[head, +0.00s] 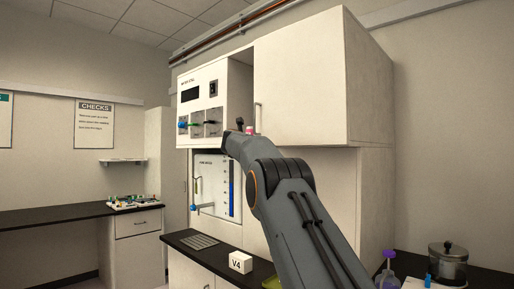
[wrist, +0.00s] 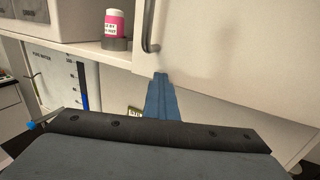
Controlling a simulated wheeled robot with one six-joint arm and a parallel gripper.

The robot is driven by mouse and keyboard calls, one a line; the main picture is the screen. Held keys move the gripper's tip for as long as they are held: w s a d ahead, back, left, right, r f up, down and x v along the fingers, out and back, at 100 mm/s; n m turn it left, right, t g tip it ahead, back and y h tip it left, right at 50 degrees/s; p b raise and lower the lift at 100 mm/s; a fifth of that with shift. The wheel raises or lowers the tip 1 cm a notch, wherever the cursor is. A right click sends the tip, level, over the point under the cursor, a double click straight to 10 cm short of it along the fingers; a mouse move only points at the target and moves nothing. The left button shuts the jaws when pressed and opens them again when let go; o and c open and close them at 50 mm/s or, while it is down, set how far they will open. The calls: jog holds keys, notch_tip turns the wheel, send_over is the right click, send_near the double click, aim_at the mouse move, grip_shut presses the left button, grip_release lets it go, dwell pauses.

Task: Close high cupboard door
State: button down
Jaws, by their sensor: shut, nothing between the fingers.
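The high cupboard door (head: 300,85) is a plain white panel at the upper middle of the head view. A gap at its left side shows the inside of the cupboard (head: 239,92), so it stands partly open. Its upright metal handle (head: 257,118) is near the left edge. The wrist view shows the door (wrist: 230,45) and the handle (wrist: 149,30) close up. My gripper (wrist: 160,76) is shut and empty, just below the handle and near the door's lower edge; I cannot tell whether it touches. In the head view my arm hides it.
A pink-labelled bottle (wrist: 114,25) stands on the cupboard shelf, left of the handle. A control panel (head: 201,98) is left of the opening. Below are a gauge panel (head: 215,185), a black counter and a white V4 block (head: 240,262). A lidded pot (head: 447,262) stands at lower right.

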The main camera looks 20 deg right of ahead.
jog(key=s+a+b, duration=0.6)
jog(key=a+b, duration=0.1)
jog(key=a, duration=0.6)
jog(key=s+a+f+n+y, duration=0.2)
jog(key=a+f+n+y, duration=0.1)
jog(key=f+n, duration=0.5)
jog(key=s+a+f+n+t+y, duration=0.1)
jog(key=s+a+f+n+y, duration=0.2)
jog(key=f+n, duration=0.55)
jog(key=a+f+n+y, duration=0.4)
jog(key=f+n, duration=0.3)
jog(key=n, duration=0.2)
jog(key=s+a+f+n+g+y, duration=0.25)
jog(key=s+f+n+g, duration=0.25)
jog(key=s+f+n, duration=0.75)
jog(key=s+d+f+n+g, duration=0.1)
jog(key=s+f+n+g, duration=0.1)
jog(key=s+f, duration=0.5)
jog(key=s+d+f+n+g, duration=0.1)
jog(key=s+f, duration=0.7)
jog(key=s, duration=0.9)
jog(key=s+d+f+n+g, duration=0.1)
jog(key=s+f+n+g, duration=0.2)
jog(key=s, duration=0.9)
notch_tip(320, 180, down, 4)
jog(key=g, duration=0.2)
jog(key=shift+s+d+f+n+g, duration=0.15)
jog(key=shift+s+d+n+g, duration=0.1)
jog(key=shift+s+n+g, duration=0.05)
